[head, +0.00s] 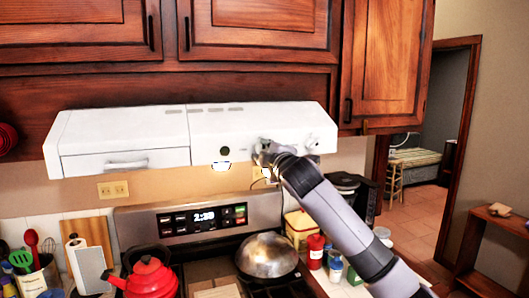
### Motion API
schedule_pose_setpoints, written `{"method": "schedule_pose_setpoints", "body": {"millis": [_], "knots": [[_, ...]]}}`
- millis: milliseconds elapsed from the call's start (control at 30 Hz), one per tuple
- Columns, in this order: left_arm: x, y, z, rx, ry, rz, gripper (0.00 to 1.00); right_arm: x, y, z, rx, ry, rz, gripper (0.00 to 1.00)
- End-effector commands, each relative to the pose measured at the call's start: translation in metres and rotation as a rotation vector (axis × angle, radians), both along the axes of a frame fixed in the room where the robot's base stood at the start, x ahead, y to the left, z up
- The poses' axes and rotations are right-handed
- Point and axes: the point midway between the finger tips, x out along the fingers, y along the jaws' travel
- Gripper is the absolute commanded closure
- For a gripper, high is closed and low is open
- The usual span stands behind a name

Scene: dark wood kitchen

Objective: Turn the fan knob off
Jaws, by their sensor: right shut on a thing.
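The white range hood (215,122) hangs under the wooden cabinets, above the stove. My right arm comes in from the lower right, and its gripper (264,153) is at the hood's front face, right of the middle. It is shut on the fan knob, which is mostly hidden behind the fingers, so I cannot tell which way the knob is turned. A second control (313,141) shows on the hood to the right of the gripper. A small dark round spot (225,151) is to the left. My left gripper is not in view.
Below are the stove's control panel (203,219), a red kettle (149,278) and a metal dome lid (267,257). Bottles and a red jar (315,251) stand to the right, under my arm. Upper cabinets (258,25) are close above the hood.

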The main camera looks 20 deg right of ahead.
Motion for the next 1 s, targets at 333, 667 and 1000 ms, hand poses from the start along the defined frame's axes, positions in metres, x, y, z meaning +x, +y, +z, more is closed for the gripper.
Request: {"method": "schedule_pose_setpoints", "body": {"millis": [333, 667, 1000], "knots": [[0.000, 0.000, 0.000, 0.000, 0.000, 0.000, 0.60, 0.000, 0.000, -0.001, 0.000, 0.001, 0.000, 0.52], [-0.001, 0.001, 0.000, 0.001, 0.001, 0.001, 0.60, -0.002, 0.000, 0.000, 0.001, 0.000, 0.000, 0.52], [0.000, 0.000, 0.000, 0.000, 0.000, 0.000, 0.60, -0.046, -0.002, 0.000, -0.001, -0.001, 0.001, 0.52]]}}
